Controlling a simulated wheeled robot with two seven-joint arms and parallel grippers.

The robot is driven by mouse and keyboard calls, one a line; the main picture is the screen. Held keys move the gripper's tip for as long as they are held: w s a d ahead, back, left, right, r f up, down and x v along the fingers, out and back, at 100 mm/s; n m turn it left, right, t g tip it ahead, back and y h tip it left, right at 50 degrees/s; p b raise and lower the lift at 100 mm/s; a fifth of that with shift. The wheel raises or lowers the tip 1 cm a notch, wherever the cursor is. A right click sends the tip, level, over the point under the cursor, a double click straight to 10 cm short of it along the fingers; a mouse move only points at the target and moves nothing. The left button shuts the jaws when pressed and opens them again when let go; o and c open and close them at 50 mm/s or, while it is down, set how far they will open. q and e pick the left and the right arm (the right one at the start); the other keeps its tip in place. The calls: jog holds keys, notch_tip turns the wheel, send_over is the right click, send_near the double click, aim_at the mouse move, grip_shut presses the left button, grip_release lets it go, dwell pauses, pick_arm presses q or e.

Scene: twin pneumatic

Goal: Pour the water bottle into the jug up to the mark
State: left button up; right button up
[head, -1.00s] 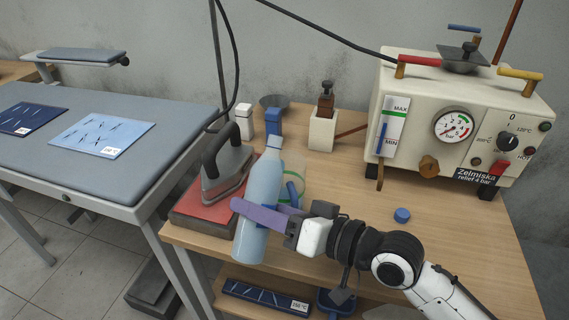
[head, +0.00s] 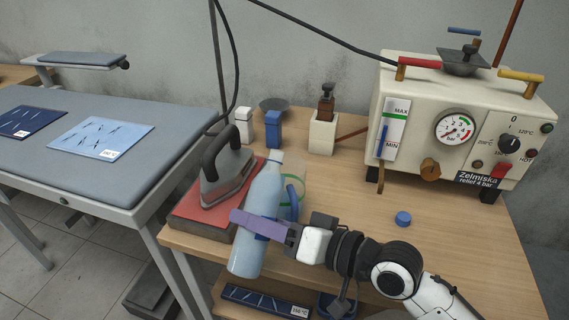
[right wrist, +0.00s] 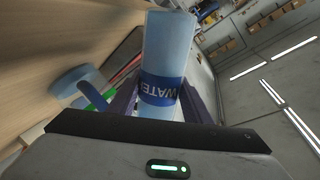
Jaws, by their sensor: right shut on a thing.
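My right gripper (head: 262,226) is shut on the water bottle (head: 262,192), a pale blue bottle with a dark blue label. The bottle leans slightly, its top to the right, in front of the table's near edge. In the right wrist view the bottle (right wrist: 168,50) sits between the fingers, with its label reading WATER. The clear jug (head: 299,176), with a green mark line and a blue handle, stands on the table just behind the bottle and is partly hidden by it. The jug's blue handle also shows in the right wrist view (right wrist: 92,97). My left gripper is not in view.
An iron (head: 226,172) rests on a red pad (head: 190,208) left of the bottle. A blue cap (head: 403,218) lies on the table to the right. A steam generator (head: 455,125) stands at the back right. The wooden table (head: 360,190) is clear between jug and generator.

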aim_at(252, 206)
pick_arm(q)
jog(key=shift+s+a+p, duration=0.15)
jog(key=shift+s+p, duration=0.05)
jog(key=shift+p, duration=0.15)
pick_arm(e)
jog(key=shift+s+a+r+m, duration=0.1)
jog(key=shift+s+r+m, duration=0.1)
jog(key=shift+r+m, duration=0.15)
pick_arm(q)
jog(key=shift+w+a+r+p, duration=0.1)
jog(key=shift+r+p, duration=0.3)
pick_arm(e)
jog(key=shift+s+a+r+m+g, duration=0.1)
jog(key=shift+s+r+m+g, duration=0.1)
jog(key=shift+r+m+g, duration=0.1)
pick_arm(q)
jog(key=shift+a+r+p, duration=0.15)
jog(key=shift+p, duration=0.25)
pick_arm(e)
jog(key=shift+s+a+r+m, duration=0.15)
jog(key=shift+s+m, duration=0.2)
jog(key=shift+m, duration=0.2)
pick_arm(q)
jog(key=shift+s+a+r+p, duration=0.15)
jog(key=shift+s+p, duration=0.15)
jog(key=shift+p, duration=0.15)
pick_arm(e)
jog(key=shift+s+r+m+g, duration=0.1)
jog(key=shift+r+m+g, duration=0.2)
jog(key=shift+r+g, duration=0.1)
